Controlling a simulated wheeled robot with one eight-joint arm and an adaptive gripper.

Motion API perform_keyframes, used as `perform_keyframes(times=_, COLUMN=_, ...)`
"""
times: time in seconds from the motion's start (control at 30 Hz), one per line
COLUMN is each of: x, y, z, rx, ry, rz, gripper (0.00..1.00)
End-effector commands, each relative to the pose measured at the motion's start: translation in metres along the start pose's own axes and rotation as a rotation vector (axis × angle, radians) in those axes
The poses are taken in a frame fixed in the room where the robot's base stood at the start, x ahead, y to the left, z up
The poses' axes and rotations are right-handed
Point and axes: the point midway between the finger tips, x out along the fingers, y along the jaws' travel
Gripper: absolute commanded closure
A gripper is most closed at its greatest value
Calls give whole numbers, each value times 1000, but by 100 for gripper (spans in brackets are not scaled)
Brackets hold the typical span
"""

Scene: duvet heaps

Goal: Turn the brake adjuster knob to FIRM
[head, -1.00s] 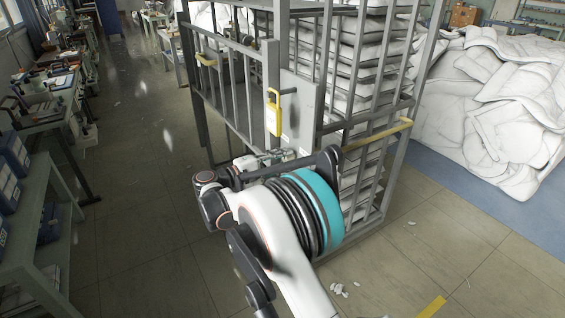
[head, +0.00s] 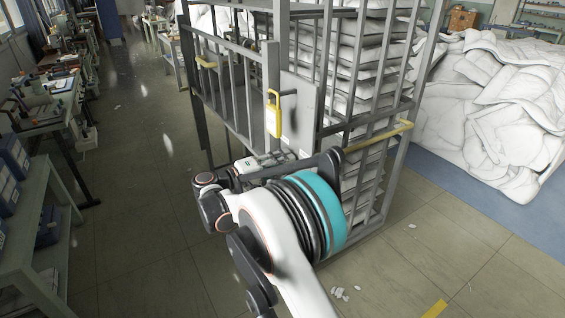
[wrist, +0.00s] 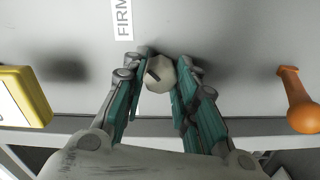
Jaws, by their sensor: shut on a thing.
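The brake adjuster knob (wrist: 162,75) is a small pale round knob with a dark mark on its upper left, in the wrist view. It sits on a grey panel (wrist: 210,35). The FIRM label (wrist: 122,20) is on the panel above and left of the knob. My gripper (wrist: 161,83) has its teal-lined fingers on either side of the knob and is shut on it. The fingers hide the knob's sides. In the head view my arm hides the knob, and the panel (head: 298,112) shows on a barred metal cart.
A yellow tag-like piece (wrist: 22,97) is left of the knob and an orange handle (wrist: 297,100) is right of it. The metal cart (head: 270,70) holds stacked white bedding. A white duvet heap (head: 490,110) lies at right. Floor is clear at left.

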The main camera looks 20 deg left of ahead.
Motion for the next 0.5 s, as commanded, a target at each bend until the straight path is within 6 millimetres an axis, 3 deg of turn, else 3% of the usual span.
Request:
perform_keyframes(times=0.27, x=0, y=-1, z=0, rx=1, ry=1, rz=-1, gripper=97)
perform_keyframes(times=0.3, x=0, y=-1, z=0, rx=1, ry=1, rz=-1, gripper=69)
perform_keyframes(times=0.37, x=0, y=-1, z=0, rx=1, ry=1, rz=-1, gripper=55)
perform_keyframes(times=0.5, x=0, y=0, z=0, rx=0, ry=1, rz=-1, gripper=52)
